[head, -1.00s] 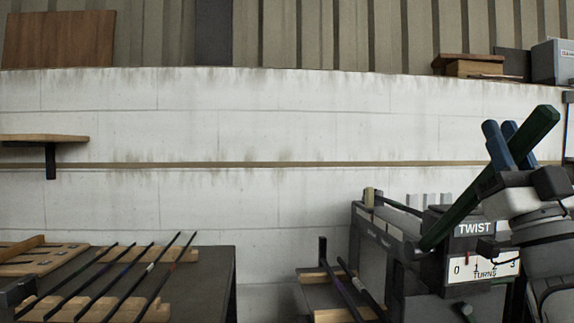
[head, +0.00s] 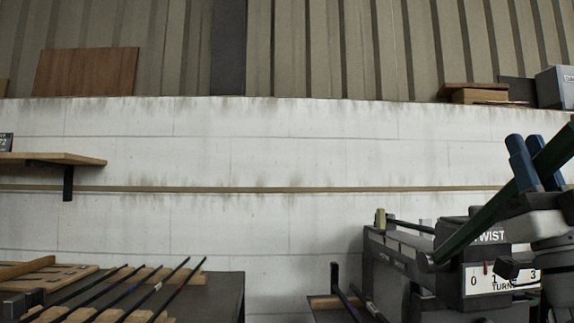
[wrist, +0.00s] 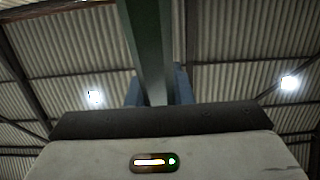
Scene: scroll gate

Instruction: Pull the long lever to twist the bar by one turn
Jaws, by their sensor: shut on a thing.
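The long dark green lever (head: 482,222) slants from the twist machine's (head: 400,262) pivot up to the right and leaves the picture at the right edge. My gripper (head: 523,150) with blue fingers is shut on the lever along its upper part. In the wrist view the lever (wrist: 150,45) rises between the blue fingers. The machine's TWIST label is partly covered. Its turns dial (head: 482,280) shows 0, 1 and 3, with a red pointer between 0 and 1. My wrist hides part of the dial. The bar being twisted cannot be made out.
Dark rods (head: 343,300) lie on a rack left of the machine. A table (head: 226,290) with several rods on wooden racks stands at lower left. A shelf (head: 50,158) is on the wall. Open space lies between the table and the machine.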

